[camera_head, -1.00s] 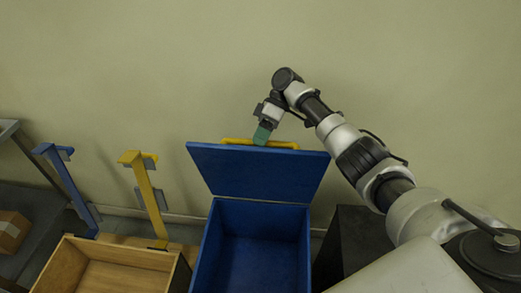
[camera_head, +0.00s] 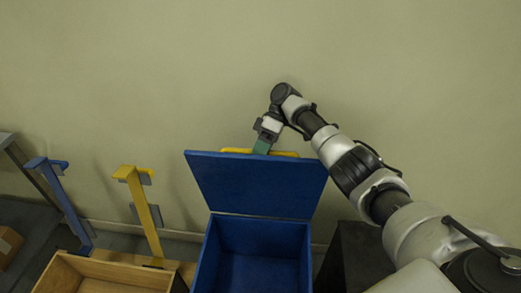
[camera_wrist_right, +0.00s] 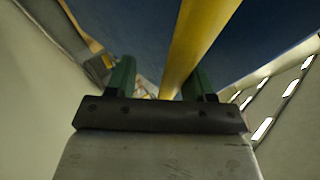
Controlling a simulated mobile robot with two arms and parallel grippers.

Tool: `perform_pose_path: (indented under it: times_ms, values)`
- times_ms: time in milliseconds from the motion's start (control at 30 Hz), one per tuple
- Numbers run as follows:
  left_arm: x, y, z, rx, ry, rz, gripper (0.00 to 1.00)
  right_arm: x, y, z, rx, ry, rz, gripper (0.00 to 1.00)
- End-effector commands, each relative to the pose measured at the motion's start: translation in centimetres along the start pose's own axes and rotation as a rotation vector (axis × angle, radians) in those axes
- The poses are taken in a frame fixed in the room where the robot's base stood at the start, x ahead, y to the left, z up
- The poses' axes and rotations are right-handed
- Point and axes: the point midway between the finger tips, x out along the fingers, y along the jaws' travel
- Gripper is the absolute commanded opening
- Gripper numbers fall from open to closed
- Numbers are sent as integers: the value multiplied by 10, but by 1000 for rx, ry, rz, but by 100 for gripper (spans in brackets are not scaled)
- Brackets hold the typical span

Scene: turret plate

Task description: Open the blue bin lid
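The blue bin (camera_head: 255,272) stands at the bottom middle of the head view, with its inside showing. Its blue lid (camera_head: 255,187) is raised and stands up at the back of the bin. A yellow handle (camera_head: 285,154) runs along the lid's top edge. My right gripper (camera_head: 262,147) is at this handle, with its green fingers pointing down. In the right wrist view the yellow handle (camera_wrist_right: 196,45) passes between the green fingers (camera_wrist_right: 160,85). The fingers are apart, with a gap on the left finger's side. My left gripper is not in view.
A wooden box (camera_head: 105,268) stands left of the bin. A yellow post (camera_head: 145,212) and a blue post (camera_head: 62,200) rise behind it. A cardboard box (camera_head: 8,245) is at the far left. A dark block (camera_head: 355,260) stands right of the bin. A plain wall is behind.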

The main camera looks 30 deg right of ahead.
Motion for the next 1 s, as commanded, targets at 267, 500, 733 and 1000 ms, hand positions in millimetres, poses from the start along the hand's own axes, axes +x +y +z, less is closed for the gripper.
perform_pose_path:
  times_ms: [267, 500, 733, 1000]
  values:
    - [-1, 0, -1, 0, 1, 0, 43, -2, -1, -1, -1, 2, 1, 48]
    - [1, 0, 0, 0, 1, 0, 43, -14, -13, -6, -5, 4, 3, 48]
    - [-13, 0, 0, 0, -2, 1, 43, -42, -44, 6, 2, -1, 6, 48]
    - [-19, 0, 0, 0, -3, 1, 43, -68, -81, 49, 1, -2, 6, 48]
